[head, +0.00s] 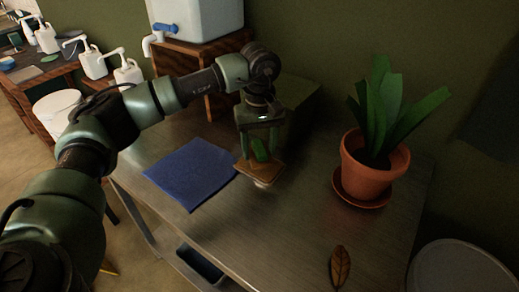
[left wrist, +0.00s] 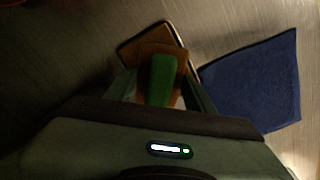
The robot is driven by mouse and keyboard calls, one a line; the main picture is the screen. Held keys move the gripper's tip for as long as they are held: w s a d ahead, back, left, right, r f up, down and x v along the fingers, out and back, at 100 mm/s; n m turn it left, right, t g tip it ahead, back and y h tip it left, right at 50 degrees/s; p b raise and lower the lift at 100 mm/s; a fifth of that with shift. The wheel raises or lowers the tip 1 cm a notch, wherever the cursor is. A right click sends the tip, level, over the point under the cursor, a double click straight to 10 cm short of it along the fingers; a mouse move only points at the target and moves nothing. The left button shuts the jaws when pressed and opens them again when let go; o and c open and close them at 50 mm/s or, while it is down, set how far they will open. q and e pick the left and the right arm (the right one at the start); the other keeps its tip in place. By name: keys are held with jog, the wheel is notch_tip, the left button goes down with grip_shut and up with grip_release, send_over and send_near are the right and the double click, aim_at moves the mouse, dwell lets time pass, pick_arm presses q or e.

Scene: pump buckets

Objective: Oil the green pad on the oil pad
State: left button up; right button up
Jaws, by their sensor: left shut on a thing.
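My left gripper (head: 260,151) is shut on the green pad (head: 260,148), a small green block between its two fingers. The pad also shows in the left wrist view (left wrist: 162,79). Under it is a flat brown, square piece (head: 253,174), probably the oil pad, also seen in the left wrist view (left wrist: 134,45). A pale edge shows beneath the brown piece. I cannot tell whether the green pad touches it or is fixed to it. My right gripper is not in view.
A blue cloth (head: 190,172) lies left of the gripper on the metal table (head: 285,215). A potted plant (head: 368,168) stands on the right, a brown leaf (head: 340,266) near the front. A white tank (head: 200,20) with a tap sits on a wooden stand. Bare table lies in front.

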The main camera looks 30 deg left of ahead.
aim_at(260, 146)
pick_arm(q)
jog(key=shift+r+p, duration=1.3)
jog(key=shift+r, duration=1.05)
